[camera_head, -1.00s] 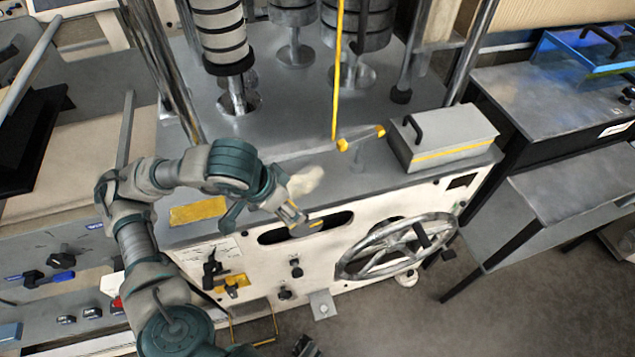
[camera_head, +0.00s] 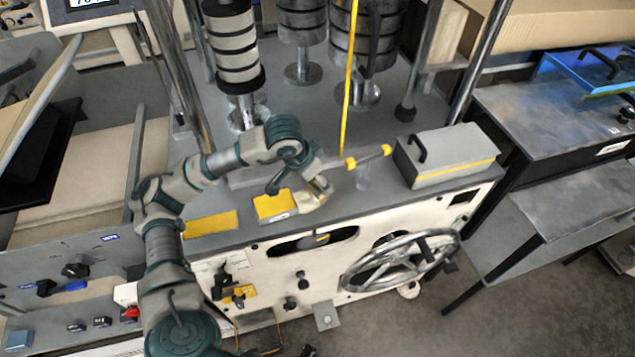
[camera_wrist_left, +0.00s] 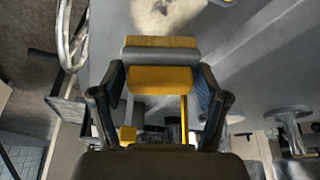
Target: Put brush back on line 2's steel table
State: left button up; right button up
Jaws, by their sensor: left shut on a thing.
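My left gripper (camera_head: 318,192) is over the front part of a grey machine top. In the left wrist view my left gripper (camera_wrist_left: 160,95) is shut on the brush (camera_wrist_left: 160,78), which shows a yellow body, a grey band and a yellowish far edge. My right gripper is not in view.
A cream rag (camera_wrist_left: 168,14) lies just beyond the brush. A yellow block (camera_head: 272,206), a yellow-ended tool (camera_head: 368,157) and a grey box (camera_head: 450,155) are on the machine top. A handwheel (camera_head: 400,262) juts out in front. Metal posts and rollers (camera_head: 235,50) stand behind.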

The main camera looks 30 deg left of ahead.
pick_arm(q)
jog(key=shift+w+d+r, duration=0.15)
jog(key=shift+w, duration=0.35)
jog(key=shift+d, duration=0.3)
jog(key=f, duration=0.1)
jog(key=d+f, duration=0.1)
jog(key=f, duration=0.1)
jog(key=shift+d, duration=0.2)
jog(key=shift+w+a+f, duration=0.1)
jog(key=shift+f, duration=0.05)
jog(key=shift+a+f, duration=0.1)
jog(key=shift+a, duration=0.5)
jog(key=o, duration=1)
jog(key=shift+a, duration=0.2)
jog(key=shift+o, duration=0.5)
jog(key=shift+a, duration=0.15)
jog(key=shift+d, duration=0.6)
jog(key=shift+d+r, duration=0.2)
jog(key=shift+r, duration=0.05)
jog(key=p+v, duration=0.1)
jog(key=v, duration=1)
jog(key=shift+s+r, duration=0.25)
jog(key=shift+r, duration=0.1)
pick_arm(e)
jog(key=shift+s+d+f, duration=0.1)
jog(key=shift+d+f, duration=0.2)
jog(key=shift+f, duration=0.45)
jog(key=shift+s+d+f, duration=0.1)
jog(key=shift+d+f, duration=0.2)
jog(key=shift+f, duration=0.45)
